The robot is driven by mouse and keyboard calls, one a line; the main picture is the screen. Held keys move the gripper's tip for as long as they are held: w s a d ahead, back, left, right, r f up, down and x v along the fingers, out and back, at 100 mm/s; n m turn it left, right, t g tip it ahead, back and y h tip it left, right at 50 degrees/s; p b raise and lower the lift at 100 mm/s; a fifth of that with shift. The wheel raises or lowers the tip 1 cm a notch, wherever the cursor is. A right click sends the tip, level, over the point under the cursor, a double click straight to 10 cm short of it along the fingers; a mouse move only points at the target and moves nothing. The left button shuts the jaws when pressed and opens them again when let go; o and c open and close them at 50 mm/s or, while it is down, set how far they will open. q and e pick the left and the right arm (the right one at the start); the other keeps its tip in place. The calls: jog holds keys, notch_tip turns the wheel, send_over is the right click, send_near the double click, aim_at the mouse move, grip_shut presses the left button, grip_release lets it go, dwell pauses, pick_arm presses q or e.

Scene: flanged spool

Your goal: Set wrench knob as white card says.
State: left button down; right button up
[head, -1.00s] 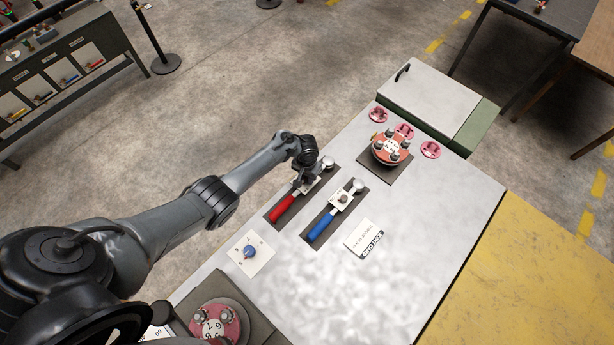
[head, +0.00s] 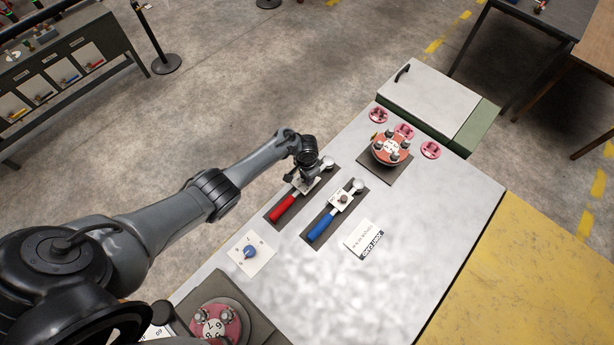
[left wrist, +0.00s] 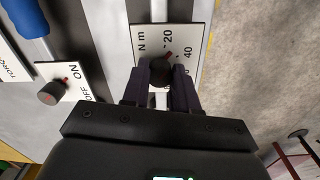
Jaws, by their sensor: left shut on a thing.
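The red-handled wrench (head: 282,209) lies in a dark recess on the bench, left of the blue-handled wrench (head: 320,227). My left gripper (head: 307,187) is down over the red wrench's white scale plate. In the left wrist view, my gripper (left wrist: 160,79) is shut on a dark round knob (left wrist: 160,68) on the plate (left wrist: 146,40) marked N m, 20 and 40. The knob's red pointer aims up and right, around the marks by 20 and 40; the exact mark is unclear. The white card (head: 360,237) lies right of the blue wrench; its small print is unreadable. My right gripper is not in view.
The blue wrench's ON/OFF plate (left wrist: 78,88) with a knob is beside my left gripper. A blue knob (head: 249,252) on a white plate sits nearer. A red flanged spool (head: 391,149) stands at the back, a numbered round piece (head: 216,325) in front. The right side of the bench is clear.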

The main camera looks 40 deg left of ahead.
pick_arm(q)
jog(key=m, duration=0.3)
jog(key=shift+m, duration=0.4)
jog(key=m+b, duration=0.1)
jog(key=m, duration=0.2)
jog(key=shift+f+m, duration=0.1)
jog(key=shift+m, duration=0.2)
jog(key=m+b, duration=0.1)
jog(key=m, duration=0.3)
jog(key=shift+b, duration=0.3)
jog(key=shift+m+b, duration=0.55)
jog(key=shift+m, duration=1.25)
jog(key=c, duration=0.9)
grip_release()
jog(key=shift+o, duration=0.2)
notch_tip(320, 180, up, 11)
jog(key=p, duration=0.2)
jog(key=shift+w+p, duration=0.15)
jog(key=shift+p, duration=0.15)
